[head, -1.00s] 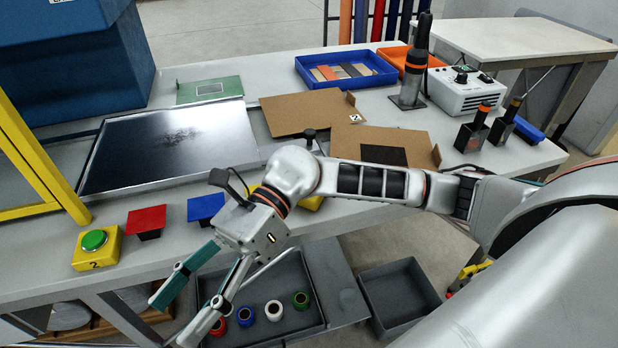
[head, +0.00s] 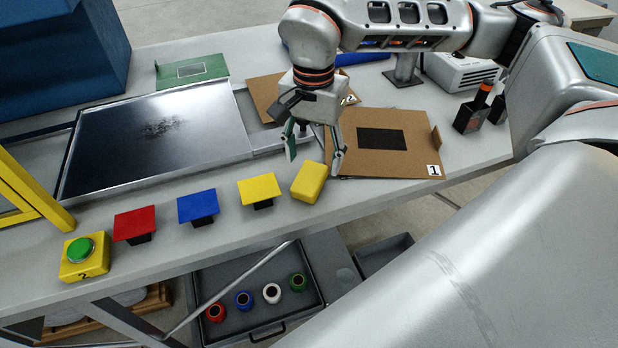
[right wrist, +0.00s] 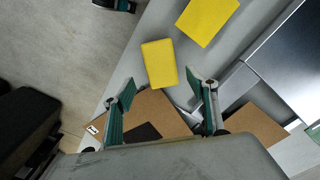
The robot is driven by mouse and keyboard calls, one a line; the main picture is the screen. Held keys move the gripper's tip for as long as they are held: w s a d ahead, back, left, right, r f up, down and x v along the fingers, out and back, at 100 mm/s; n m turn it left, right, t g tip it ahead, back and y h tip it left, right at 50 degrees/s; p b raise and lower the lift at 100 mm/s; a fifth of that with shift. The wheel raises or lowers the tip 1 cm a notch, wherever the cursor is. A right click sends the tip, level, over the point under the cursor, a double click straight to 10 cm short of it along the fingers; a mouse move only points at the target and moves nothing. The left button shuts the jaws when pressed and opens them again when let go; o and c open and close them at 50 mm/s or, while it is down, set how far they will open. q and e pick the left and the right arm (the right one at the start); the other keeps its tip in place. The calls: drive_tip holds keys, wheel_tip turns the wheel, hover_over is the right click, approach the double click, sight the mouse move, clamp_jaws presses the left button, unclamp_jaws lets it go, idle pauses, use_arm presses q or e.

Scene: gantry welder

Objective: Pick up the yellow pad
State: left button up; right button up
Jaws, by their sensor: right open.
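A flat yellow pad (head: 259,189) sits on a small dark stand near the table's front edge, right of similar blue and red pads. It shows at the top of the right wrist view (right wrist: 207,18). A thicker yellow block (head: 309,183) lies on the table just right of it; it also shows in the right wrist view (right wrist: 158,63). My right gripper (head: 314,158) is open and empty, pointing down behind the yellow block. In the right wrist view the block is just ahead of the fingertips (right wrist: 161,82), apparently not held. My left gripper is out of view.
A blue pad (head: 198,206), red pad (head: 135,225) and green button box (head: 84,258) line the front edge. A metal-framed dark panel (head: 155,140) lies behind. A cardboard sheet (head: 410,150) lies right of the gripper. A grey tray (head: 215,285) with spools is below.

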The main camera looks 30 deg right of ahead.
sight(311, 173)
wheel_tip(311, 173, down, 6)
drive_tip(key=shift+a, duration=0.15)
drive_tip(key=shift+w, duration=0.1)
drive_tip(key=shift+c, duration=0.5)
drive_tip(key=c, duration=0.9)
